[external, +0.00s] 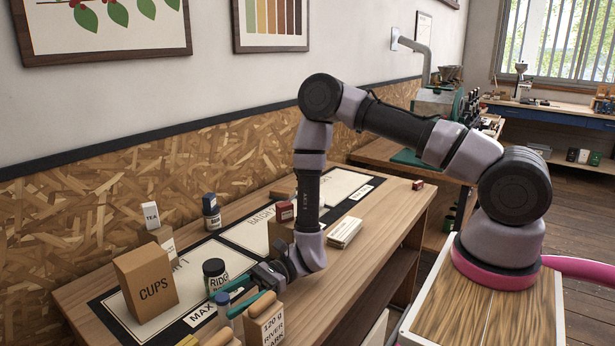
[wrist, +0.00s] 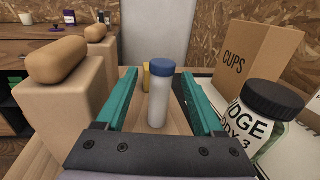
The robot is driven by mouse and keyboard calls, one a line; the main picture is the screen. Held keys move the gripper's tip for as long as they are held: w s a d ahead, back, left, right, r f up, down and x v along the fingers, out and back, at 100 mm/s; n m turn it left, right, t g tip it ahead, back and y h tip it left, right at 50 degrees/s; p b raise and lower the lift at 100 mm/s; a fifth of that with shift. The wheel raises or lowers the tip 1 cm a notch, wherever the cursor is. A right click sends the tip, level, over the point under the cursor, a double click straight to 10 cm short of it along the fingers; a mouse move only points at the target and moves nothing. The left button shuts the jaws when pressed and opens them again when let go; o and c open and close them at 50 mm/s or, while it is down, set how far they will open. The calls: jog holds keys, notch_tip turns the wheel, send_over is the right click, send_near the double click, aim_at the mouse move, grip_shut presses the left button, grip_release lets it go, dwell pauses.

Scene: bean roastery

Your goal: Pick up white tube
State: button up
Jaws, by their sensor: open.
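The white tube (wrist: 159,100) has a blue cap and stands upright in the wrist view. My gripper (wrist: 156,85) is open, with its two teal fingers on either side of the tube. A gap shows between the tube and each finger. In the external view, my gripper (external: 234,300) is low over the near-left end of the table. The tube's blue cap (external: 222,298) shows there beside the teal fingers, with its body partly hidden.
A CUPS box (external: 146,282) and a dark-lidded jar (external: 215,275) stand close to my gripper. A tan bag labelled RIVER (external: 268,322) stands on its other side. A blue-lidded container (external: 211,212) and a white stack (external: 345,232) are farther along the table (external: 385,215).

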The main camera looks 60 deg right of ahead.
aim_at(218, 308)
jog(key=a, duration=0.2)
jog(key=w+a, duration=0.1)
jog(key=a, duration=0.1)
jog(key=shift+a+f, duration=0.2)
jog(key=shift+a, duration=0.15)
grip_shut()
